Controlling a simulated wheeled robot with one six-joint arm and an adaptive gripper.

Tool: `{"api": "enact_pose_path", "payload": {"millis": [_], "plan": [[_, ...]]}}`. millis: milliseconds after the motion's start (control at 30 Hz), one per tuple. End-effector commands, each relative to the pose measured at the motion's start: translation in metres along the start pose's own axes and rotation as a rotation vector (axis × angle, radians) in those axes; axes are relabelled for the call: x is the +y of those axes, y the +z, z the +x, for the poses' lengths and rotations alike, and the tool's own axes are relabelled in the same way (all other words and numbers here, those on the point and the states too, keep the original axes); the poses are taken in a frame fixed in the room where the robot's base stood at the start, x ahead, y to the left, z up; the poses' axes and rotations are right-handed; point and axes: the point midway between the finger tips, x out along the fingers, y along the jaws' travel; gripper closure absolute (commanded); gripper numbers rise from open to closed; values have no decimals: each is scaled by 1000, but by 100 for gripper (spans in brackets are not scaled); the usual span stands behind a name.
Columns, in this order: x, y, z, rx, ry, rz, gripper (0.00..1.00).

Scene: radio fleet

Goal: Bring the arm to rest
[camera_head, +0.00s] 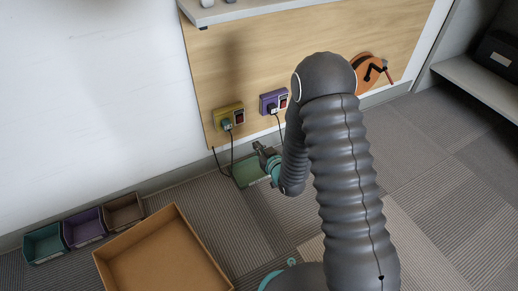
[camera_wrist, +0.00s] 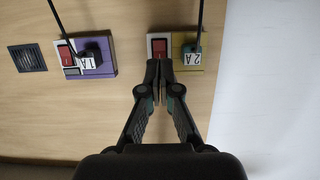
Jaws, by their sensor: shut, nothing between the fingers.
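My gripper (camera_wrist: 166,80) is shut and empty in the wrist view, its fingertips together in front of the wooden panel. They overlap the edge of the yellow socket (camera_wrist: 187,41) in that view; the gap to it is hard to judge. In the head view my gripper (camera_head: 261,150) shows small, below the yellow socket (camera_head: 228,116) and the purple socket (camera_head: 273,102). My arm is bent, with its elbow high in front of the panel. Each socket has a red switch and a plug with a black cord; the wrist view shows plug labels 2A (camera_wrist: 194,58) and 1A (camera_wrist: 88,61).
A green bin (camera_head: 246,173) stands on the floor behind my gripper, partly hidden. A large cardboard box (camera_head: 180,222) and three small bins, teal (camera_head: 44,243), purple (camera_head: 85,226) and brown (camera_head: 123,210), stand at left. An orange reel (camera_head: 369,72) is at the panel's right. The floor at right is clear.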

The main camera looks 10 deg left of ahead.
Motion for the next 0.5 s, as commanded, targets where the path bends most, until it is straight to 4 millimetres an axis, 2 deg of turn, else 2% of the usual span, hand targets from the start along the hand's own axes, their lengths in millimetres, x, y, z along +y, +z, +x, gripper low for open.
{"api": "enact_pose_path", "payload": {"millis": [133, 500], "plan": [[0, 1, -6, 0, 0, 0, 100], [0, 1, -6, 0, 0, 0, 100]]}}
